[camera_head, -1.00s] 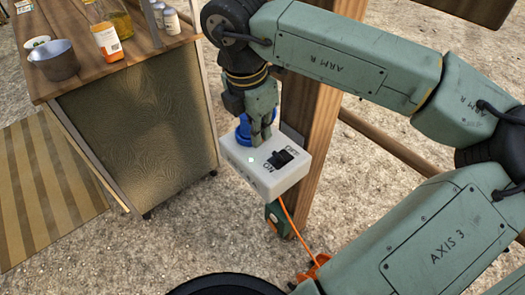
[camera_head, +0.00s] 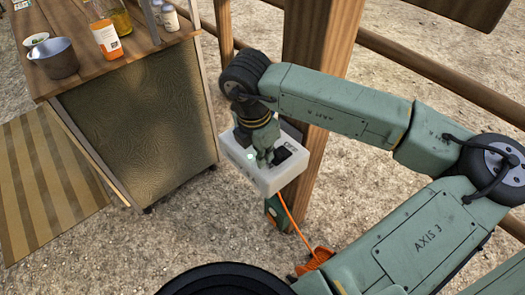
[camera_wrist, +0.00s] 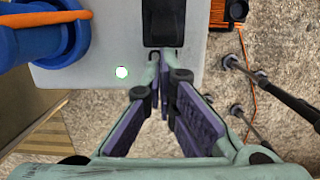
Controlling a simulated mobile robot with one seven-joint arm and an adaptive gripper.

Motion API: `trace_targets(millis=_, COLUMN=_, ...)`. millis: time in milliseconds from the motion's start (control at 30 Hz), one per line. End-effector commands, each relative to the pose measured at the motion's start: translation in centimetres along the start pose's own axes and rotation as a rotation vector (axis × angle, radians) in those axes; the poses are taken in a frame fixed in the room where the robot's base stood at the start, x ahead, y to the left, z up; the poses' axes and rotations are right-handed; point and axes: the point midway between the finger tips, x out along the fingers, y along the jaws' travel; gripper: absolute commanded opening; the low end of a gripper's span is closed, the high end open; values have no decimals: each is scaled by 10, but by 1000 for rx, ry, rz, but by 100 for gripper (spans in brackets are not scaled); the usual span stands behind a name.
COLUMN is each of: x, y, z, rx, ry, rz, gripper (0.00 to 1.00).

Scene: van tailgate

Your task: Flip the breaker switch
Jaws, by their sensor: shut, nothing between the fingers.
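A white breaker box (camera_head: 262,178) is fixed beside the wooden post. Its black switch (camera_head: 282,154) is partly hidden behind my gripper in the head view. In the wrist view the black switch (camera_wrist: 165,22) stands at the top middle on the box's white face (camera_wrist: 110,50). My gripper (camera_wrist: 163,58) is shut and empty, with its tips just below the switch's near edge; I cannot tell whether they touch it. In the head view my gripper (camera_head: 267,163) is over the box face. A small green light (camera_wrist: 122,72) glows on the face. The switch's labels are hidden.
A blue plug (camera_wrist: 40,35) sits left of the switch. The wooden post (camera_head: 315,100) stands behind the box. An orange cable (camera_head: 292,217) hangs below it. A counter (camera_head: 150,60) with a metal pot (camera_head: 55,62) and bottles is at the left. Gravel ground lies around.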

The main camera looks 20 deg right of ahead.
Motion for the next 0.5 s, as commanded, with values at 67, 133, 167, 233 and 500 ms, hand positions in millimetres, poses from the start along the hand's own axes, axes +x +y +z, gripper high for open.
trace_targets(millis=67, x=0, y=0, z=0, rx=0, ry=1, rz=0, gripper=0)
trace_targets(millis=133, x=0, y=0, z=0, rx=1, ry=5, rz=0, gripper=0)
trace_targets(millis=167, x=0, y=0, z=1, rx=1, ry=9, rz=0, gripper=0)
trace_targets(millis=233, x=0, y=0, z=2, rx=2, ry=23, rz=0, gripper=0)
trace_targets(millis=500, x=-3, y=0, z=4, rx=2, ry=72, rz=0, gripper=0)
